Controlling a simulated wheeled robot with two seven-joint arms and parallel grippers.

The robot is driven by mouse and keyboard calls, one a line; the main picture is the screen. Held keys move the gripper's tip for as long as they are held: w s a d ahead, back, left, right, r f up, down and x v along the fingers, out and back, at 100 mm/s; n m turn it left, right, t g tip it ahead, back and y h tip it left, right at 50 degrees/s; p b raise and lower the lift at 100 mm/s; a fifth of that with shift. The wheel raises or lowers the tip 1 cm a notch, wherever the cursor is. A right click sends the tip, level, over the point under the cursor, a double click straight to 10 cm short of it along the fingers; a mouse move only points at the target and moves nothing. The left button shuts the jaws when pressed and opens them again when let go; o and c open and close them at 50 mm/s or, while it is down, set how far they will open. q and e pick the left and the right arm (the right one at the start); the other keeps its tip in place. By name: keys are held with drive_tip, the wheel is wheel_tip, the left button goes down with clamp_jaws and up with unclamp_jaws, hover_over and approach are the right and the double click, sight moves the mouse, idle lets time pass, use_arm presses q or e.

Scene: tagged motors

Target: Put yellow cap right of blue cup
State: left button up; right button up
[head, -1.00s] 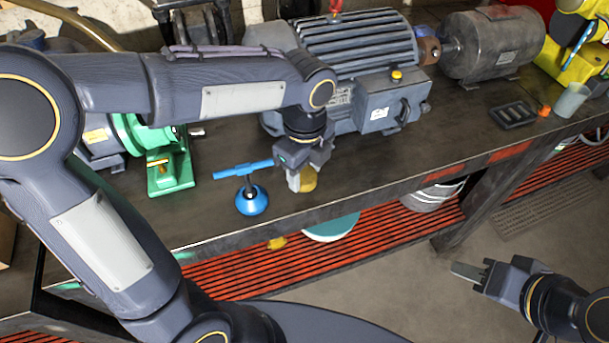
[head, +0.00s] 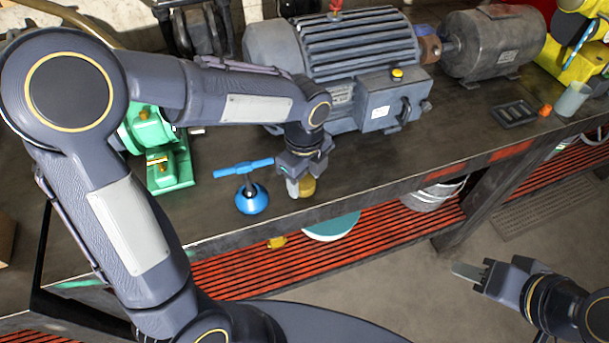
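My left gripper (head: 300,188) points down at the bench's front edge, just right of the blue round piece. A small yellow cap (head: 308,187) sits at its fingertips, and the gripper appears shut on it; one pale finger shows on its left side. Whether the cap touches the bench is unclear. A blue rounded, cup-like piece (head: 252,201) with a blue T-handle (head: 243,168) stands on the bench to the left of the cap. A pale blue-grey cup (head: 572,99) stands at the bench's far right. My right gripper (head: 470,272) is off the bench's front, apparently empty; its finger gap is unclear.
A big grey motor (head: 345,50) stands behind my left gripper, and a green machine (head: 165,160) is to the left. A black tray (head: 514,113) and an orange cap (head: 545,110) are near the pale cup. The front bench top (head: 400,165) to the right is clear.

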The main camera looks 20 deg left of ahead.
sight(304, 182)
use_arm(q)
drive_tip(key=o, duration=0.3)
wheel_tip(304, 182, up, 12)
drive_tip(key=p, duration=0.1)
drive_tip(key=shift+r, duration=0.2)
drive_tip(key=shift+s, duration=0.1)
idle(0.6)
